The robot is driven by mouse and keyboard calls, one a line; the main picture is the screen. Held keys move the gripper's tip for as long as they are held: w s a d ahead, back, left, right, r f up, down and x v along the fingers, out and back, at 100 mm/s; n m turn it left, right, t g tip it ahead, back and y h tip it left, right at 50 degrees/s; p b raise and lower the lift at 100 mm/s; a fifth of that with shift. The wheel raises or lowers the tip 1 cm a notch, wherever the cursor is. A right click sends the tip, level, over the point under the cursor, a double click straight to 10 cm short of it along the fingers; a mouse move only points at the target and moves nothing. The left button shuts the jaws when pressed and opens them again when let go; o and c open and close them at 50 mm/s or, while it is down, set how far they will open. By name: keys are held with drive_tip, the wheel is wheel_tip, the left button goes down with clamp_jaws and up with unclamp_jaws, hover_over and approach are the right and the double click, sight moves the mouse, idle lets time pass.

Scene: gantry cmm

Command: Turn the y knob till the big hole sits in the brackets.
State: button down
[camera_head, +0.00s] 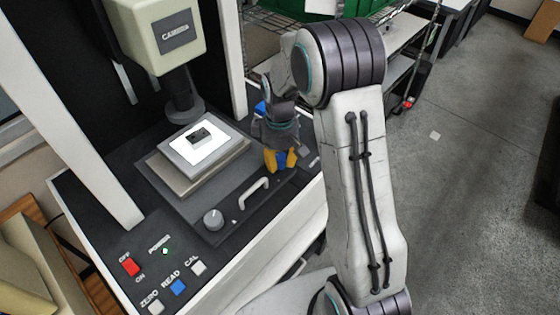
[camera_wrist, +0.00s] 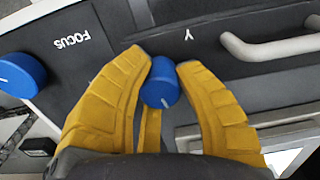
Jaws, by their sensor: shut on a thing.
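The y knob (camera_wrist: 160,88) is a blue round knob below the printed letter Y in the wrist view, with a short pale line on its face. My gripper (camera_wrist: 163,62) has its yellow fingers closed around the knob's sides. In the head view my gripper (camera_head: 281,160) is at the stage's right front, with a little blue of the knob showing between the fingers. A small dark part (camera_head: 200,136) lies on the brightly lit stage (camera_head: 176,172) under the camera unit (camera_head: 165,42). Its holes are too small to tell apart. No screen or brackets show.
A white handle (camera_head: 254,194) and a grey knob (camera_head: 213,217) are on the panel left of my gripper in the head view. A blue FOCUS knob (camera_wrist: 20,75) is at the wrist view's left. Red, blue and white buttons line the front left. Open floor lies right.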

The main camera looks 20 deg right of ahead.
sight(280, 156)
drive_tip(key=m+b, duration=0.2)
drive_tip(key=m, duration=0.4)
drive_tip(key=shift+m, duration=0.4)
idle(0.4)
drive_tip(key=c, duration=0.9)
unclamp_jaws()
drive_tip(key=shift+o, duration=0.2)
wheel_tip(280, 156, up, 12)
